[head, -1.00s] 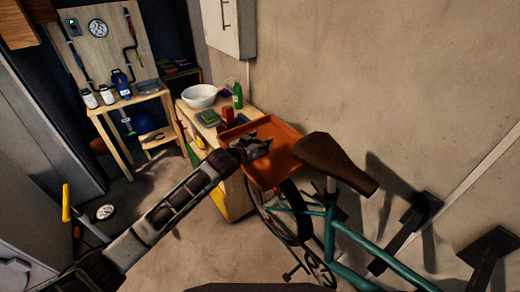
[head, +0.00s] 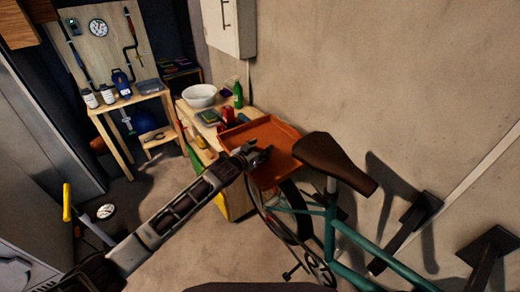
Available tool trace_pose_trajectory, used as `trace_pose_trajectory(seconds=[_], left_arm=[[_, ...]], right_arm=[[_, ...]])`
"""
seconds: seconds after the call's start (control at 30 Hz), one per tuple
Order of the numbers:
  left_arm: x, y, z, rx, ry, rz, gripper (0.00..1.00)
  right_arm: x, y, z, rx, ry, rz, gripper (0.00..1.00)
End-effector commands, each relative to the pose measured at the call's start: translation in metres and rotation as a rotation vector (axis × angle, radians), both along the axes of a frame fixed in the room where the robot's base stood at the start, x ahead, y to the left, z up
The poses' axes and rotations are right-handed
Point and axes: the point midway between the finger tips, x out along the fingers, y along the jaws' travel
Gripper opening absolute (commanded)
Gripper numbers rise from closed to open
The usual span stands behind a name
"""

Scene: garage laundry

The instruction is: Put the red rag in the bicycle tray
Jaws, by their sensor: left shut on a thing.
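The bicycle tray (head: 285,134) is a shallow orange-red tray with a raised rim, behind the brown saddle of the teal bicycle. My left gripper (head: 262,156) is at the tray's near left side, over its front part. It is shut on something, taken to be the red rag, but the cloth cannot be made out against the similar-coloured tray. Whether the gripper touches the tray floor cannot be told. My right gripper is not in view.
The bicycle saddle (head: 335,163) stands close right of the tray. A wooden bench (head: 187,110) behind it holds a white bowl (head: 200,95), a green bottle (head: 238,95) and a red item (head: 227,115). The wall rises behind the bicycle.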

Motion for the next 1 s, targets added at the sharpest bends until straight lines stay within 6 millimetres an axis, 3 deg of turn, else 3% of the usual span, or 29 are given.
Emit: trace_pose_trajectory(seconds=[0.17, 0.2, 0.37, 1.0], left_arm=[[0.0, -0.0001, -0.002, 0.0, 0.0, 0.0, 0.32], [0.0, -0.0001, -0.0025, 0.0, 0.0, 0.0, 0.55], [0.0001, -0.0001, -0.002, 0.0, 0.0, 0.0, 0.75], [-0.0065, 0.0041, 0.0022, -0.001, 0.0, 0.0, 0.75]], right_arm=[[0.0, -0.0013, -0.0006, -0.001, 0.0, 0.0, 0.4], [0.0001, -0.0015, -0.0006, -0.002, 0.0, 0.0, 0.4], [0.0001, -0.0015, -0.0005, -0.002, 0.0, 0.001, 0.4], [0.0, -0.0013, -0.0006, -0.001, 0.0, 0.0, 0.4]])
